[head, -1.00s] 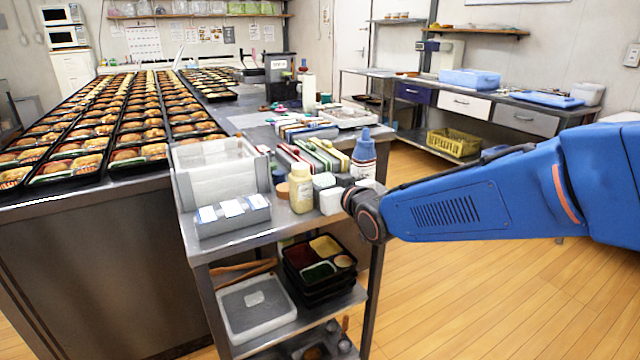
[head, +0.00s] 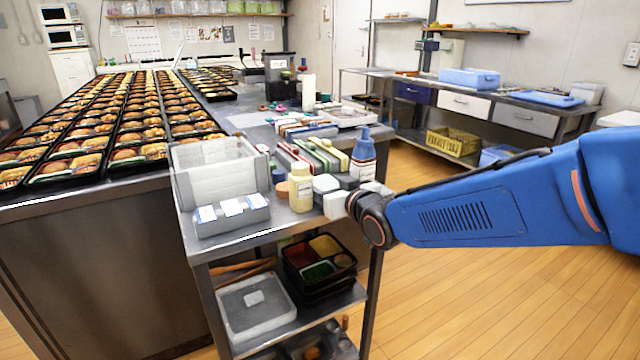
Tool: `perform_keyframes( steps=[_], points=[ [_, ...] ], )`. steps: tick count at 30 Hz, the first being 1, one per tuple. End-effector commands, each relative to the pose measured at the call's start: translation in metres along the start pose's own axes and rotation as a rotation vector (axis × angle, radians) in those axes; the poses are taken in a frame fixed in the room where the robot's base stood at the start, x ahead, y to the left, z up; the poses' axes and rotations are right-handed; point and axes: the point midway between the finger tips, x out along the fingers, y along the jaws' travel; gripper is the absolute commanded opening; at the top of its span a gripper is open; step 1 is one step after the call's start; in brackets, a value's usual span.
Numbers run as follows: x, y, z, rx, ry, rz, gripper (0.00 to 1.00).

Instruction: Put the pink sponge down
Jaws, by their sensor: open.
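I cannot make out the pink sponge in the head view. My gripper (head: 352,205) is open at the end of my blue arm, over the right front edge of the steel cart (head: 235,243). The dark round wrist hides most of it, so the fingertips and anything right behind them are hard to see. A pale bottle (head: 301,187) and a white bottle with a blue cap (head: 363,158) stand on the cart close to it.
A clear bin (head: 215,170) and a grey box with white labels (head: 232,215) crowd the cart's left front. Stacked black trays (head: 318,268) sit on the shelf below. A long counter with bento trays (head: 85,165) is at left. The wooden floor (head: 470,310) at right is clear.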

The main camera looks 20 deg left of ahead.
Motion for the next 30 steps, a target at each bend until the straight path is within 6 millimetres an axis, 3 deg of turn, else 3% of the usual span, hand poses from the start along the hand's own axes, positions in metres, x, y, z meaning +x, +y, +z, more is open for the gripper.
perform_keyframes(
  steps=[15,21,30],
  points=[
    [-0.081,0.0,-0.001,-0.001,0.002,0.001,0.58],
    [-0.098,0.0,0.0,0.0,0.001,0.0,0.58],
    [-0.103,0.0,0.0,0.0,0.001,0.0,0.58]
  ],
)
